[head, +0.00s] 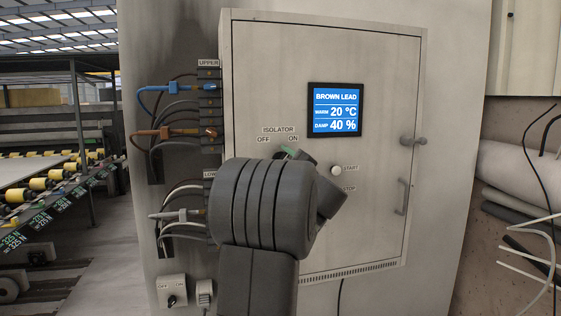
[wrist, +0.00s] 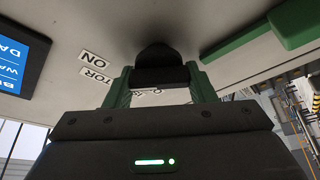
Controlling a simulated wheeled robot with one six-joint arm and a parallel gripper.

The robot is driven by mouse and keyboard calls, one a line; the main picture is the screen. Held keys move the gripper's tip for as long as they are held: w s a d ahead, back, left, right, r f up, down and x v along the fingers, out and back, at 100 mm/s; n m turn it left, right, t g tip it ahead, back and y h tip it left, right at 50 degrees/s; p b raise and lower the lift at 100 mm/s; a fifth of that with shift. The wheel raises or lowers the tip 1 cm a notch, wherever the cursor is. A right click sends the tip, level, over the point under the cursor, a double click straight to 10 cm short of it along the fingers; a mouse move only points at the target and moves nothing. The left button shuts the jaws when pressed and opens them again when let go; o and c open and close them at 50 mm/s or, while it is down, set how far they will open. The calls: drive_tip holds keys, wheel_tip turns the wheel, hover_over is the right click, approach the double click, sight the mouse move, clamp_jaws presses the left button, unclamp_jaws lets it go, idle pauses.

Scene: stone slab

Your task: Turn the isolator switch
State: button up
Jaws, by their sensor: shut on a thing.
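The isolator switch shows in the wrist view as a dark knob (wrist: 155,54) on the cabinet face. My gripper (wrist: 158,76) has its two green fingers on either side of the knob, shut on it. In the head view my grey wrist hides the knob, and only a green bit of my gripper (head: 291,152) shows below the ON label. The ISOLATOR label (head: 278,129) with OFF and ON is readable above my wrist. How far the knob is turned cannot be told.
The cabinet display (head: 335,110) reads BROWN LEAD, 20 °C and 40 %. A START button (head: 337,170) is right of my wrist. A blue lead (head: 155,89) and a brown lead (head: 160,133) plug in at the left. A small OFF/ON switch box (head: 171,291) is lower left.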

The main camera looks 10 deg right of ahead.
drive_tip(key=n+g, duration=0.1)
drive_tip(key=n, duration=0.3)
drive_tip(key=shift+g, duration=0.3)
drive_tip(key=n+g, duration=0.1)
drive_tip(key=n, duration=0.1)
drive_tip(key=n+p, duration=0.1)
drive_tip(key=n, duration=0.1)
drive_tip(key=shift+f+n+g, duration=0.1)
drive_tip(key=shift+n+g, duration=0.3)
drive_tip(key=n+g+p, duration=0.1)
drive_tip(key=n, duration=0.2)
drive_tip(key=shift+f+n+h+p, duration=0.1)
drive_tip(key=shift+n+h+p, duration=0.2)
drive_tip(key=shift+h, duration=0.1)
drive_tip(key=shift+f+n+g+h+p, duration=0.15)
drive_tip(key=shift+n+g+h+p, duration=0.4)
drive_tip(key=shift+n, duration=0.75)
drive_tip(key=shift+h, duration=0.25)
drive_tip(key=o, duration=1)
